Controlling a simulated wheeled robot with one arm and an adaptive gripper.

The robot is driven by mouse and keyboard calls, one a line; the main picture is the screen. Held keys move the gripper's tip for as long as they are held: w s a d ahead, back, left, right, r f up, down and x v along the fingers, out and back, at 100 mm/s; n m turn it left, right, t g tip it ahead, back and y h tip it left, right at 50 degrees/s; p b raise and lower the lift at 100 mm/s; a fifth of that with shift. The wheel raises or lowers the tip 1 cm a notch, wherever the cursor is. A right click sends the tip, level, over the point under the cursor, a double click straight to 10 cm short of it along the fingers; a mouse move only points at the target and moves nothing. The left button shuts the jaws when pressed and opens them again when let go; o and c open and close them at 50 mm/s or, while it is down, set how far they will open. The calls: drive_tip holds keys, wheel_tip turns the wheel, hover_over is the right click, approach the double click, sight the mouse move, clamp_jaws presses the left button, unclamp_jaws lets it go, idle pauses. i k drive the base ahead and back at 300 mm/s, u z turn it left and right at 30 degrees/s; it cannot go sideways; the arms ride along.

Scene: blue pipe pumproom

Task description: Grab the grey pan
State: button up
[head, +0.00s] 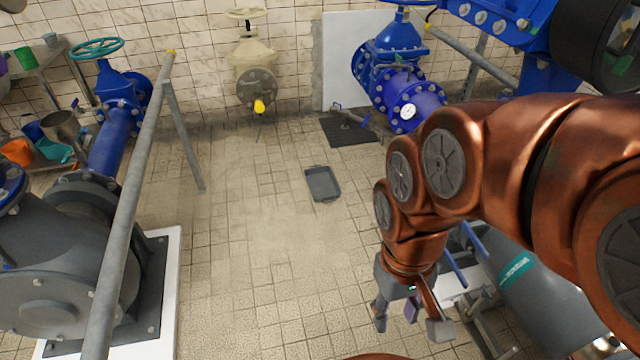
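The grey pan (322,184) is a shallow dark grey rectangular tray. It lies flat on the tiled floor near the middle of the head view. My gripper (410,328) hangs at the end of my copper arm in the lower right of the view, pointing down. Its fingers are spread apart with nothing seen between them. It is in front of the pan and to its right, well apart from it.
A grey railing (135,190) and a large grey pump (60,270) stand at the left. Blue pipework (395,70) is at the back right, above a dark floor grate (348,131). The floor around the pan is clear.

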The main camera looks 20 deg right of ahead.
sight(324, 187)
drive_tip(key=u, duration=0.55)
drive_tip(key=i, duration=2.7)
drive_tip(key=z, duration=0.55)
